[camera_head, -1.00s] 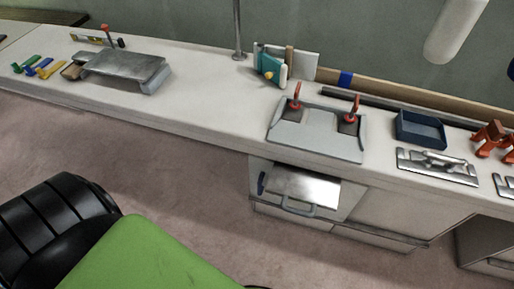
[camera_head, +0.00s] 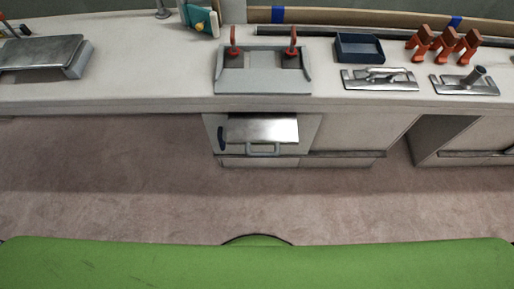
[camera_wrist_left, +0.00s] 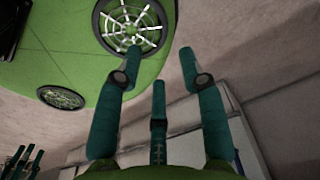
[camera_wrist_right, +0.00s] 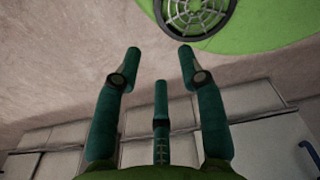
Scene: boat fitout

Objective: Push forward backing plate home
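I cannot tell for sure which part is the forward backing plate. In the head view, a shiny metal plate (camera_head: 260,130) with a grey handle below it sits at the open front under the counter. On the counter above it is a grey tray-like fixture (camera_head: 262,80) with two red-handled clamps. Two flat metal plates with fittings, a left one (camera_head: 358,84) and a right one (camera_head: 450,87), lie to the right. My left gripper (camera_wrist_left: 160,56) and right gripper (camera_wrist_right: 159,53) are open and empty, seen only in their wrist views, apart from these things.
A dark blue bin (camera_head: 359,48) and orange clamps (camera_head: 443,45) stand on the counter (camera_head: 150,80). A grey metal stand (camera_head: 40,57) is at the left. Cabinet fronts (camera_head: 355,135) line the counter. Bare floor (camera_head: 120,190) lies between me and the counter.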

